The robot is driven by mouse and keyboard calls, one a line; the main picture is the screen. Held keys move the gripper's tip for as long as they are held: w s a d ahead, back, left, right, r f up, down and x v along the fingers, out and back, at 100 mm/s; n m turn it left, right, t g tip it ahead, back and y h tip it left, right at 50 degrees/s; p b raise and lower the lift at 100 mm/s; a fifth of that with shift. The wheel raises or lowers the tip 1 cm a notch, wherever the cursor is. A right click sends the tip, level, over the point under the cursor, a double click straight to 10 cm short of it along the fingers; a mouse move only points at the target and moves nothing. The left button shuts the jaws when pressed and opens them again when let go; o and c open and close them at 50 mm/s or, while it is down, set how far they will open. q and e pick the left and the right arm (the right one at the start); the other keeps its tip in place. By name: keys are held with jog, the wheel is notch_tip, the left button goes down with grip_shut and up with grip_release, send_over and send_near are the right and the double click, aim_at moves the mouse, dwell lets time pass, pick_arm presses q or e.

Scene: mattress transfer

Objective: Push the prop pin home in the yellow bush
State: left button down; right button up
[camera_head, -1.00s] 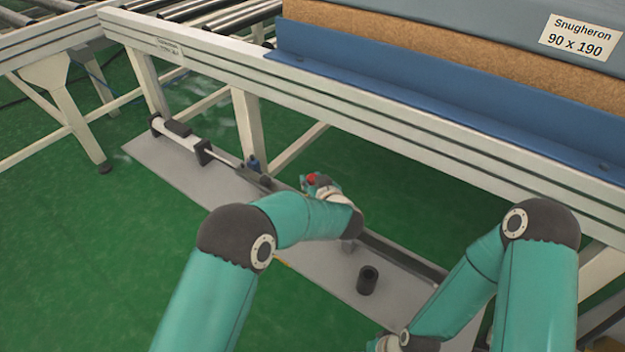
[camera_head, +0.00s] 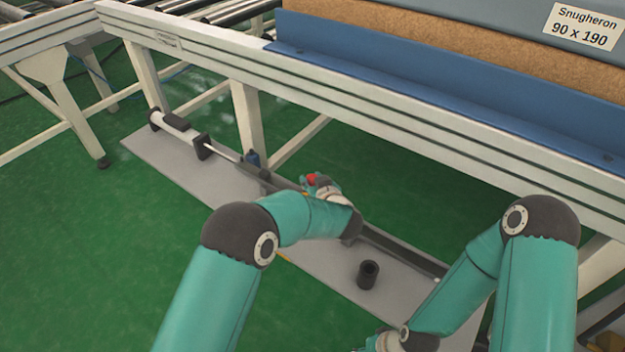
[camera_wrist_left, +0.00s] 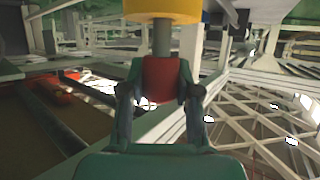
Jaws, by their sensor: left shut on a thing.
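In the left wrist view the yellow bush (camera_wrist_left: 162,10) is at the top edge, partly cut off. The prop pin's grey shank (camera_wrist_left: 162,38) runs into it, with a length of bare shank between the bush and the pin's red head (camera_wrist_left: 160,80). My left gripper (camera_wrist_left: 155,90) is shut on the red head, one finger on each side. In the head view my left gripper (camera_head: 308,181) is small beside the beam, with the red head (camera_head: 312,178) just showing; the bush is hidden there. My right wrist runs out at the bottom edge, its fingers out of frame.
A grey plate (camera_head: 170,160) on the green floor carries a cylinder with a rod (camera_head: 176,125) and a black upright sleeve (camera_head: 368,275). The cream conveyor frame (camera_head: 330,108) passes close above my left gripper. A blue ledge (camera_head: 400,82) supports the mattress.

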pick_arm(q)
jog(key=shift+f+b, duration=0.7)
jog(key=shift+f, duration=0.7)
jog(key=c, duration=0.7)
grip_release()
jog(key=shift+c, duration=0.2)
jog(key=shift+s, duration=0.1)
jog(key=v, duration=0.7)
jog(key=shift+s, duration=0.2)
